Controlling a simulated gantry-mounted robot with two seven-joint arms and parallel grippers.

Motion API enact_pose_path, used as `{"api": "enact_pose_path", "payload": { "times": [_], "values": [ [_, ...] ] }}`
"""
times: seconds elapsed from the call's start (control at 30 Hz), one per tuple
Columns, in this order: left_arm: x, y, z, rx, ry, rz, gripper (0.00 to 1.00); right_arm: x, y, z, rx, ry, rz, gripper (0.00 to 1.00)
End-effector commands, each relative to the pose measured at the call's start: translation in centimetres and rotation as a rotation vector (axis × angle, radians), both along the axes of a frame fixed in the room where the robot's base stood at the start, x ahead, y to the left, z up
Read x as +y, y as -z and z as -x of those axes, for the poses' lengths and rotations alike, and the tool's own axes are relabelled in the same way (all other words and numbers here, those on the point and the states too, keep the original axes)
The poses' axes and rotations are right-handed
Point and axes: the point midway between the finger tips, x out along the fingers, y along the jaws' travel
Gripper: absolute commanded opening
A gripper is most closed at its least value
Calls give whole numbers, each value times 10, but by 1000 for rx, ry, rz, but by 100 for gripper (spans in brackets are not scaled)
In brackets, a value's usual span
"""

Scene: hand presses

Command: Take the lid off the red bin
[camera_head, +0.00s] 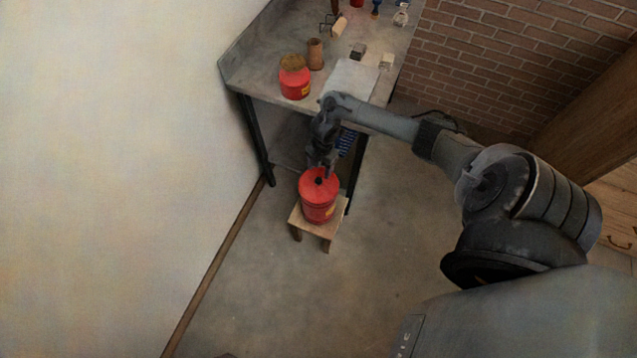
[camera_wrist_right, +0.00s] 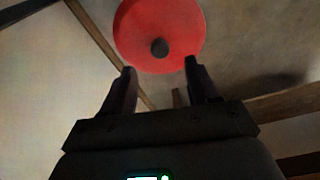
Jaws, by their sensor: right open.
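The red bin (camera_head: 319,208) stands upright on a small wooden stool in the head view. Its round red lid (camera_head: 314,186) is on top, with a small dark knob (camera_head: 319,181) at the centre. In the right wrist view the lid (camera_wrist_right: 190,30) fills the top middle, with its dark knob (camera_wrist_right: 159,47) just beyond and between the fingertips. My right gripper (camera_head: 322,169) is just above the lid at its far side; in the right wrist view its fingers (camera_wrist_right: 160,66) are apart with nothing between them. My left gripper is not in view.
The wooden stool (camera_head: 337,231) stands on open concrete floor. A grey workbench (camera_head: 255,68) behind it carries another red container (camera_head: 294,84), a brown cylinder (camera_head: 315,54) and small items. A white wall is left, a brick wall (camera_head: 490,60) at the back right.

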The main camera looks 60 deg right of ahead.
Motion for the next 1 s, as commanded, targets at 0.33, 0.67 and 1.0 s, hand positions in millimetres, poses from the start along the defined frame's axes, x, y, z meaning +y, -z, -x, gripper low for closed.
{"api": "enact_pose_path", "payload": {
  "times": [0.33, 0.67, 1.0],
  "values": [
    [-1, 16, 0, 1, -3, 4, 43, 6, 42, 0, 2, 2, -2, 59],
    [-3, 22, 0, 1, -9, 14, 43, 8, 62, -1, 0, 1, 0, 59],
    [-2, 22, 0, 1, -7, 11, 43, 8, 61, -1, 0, 0, 0, 35]
  ]
}}
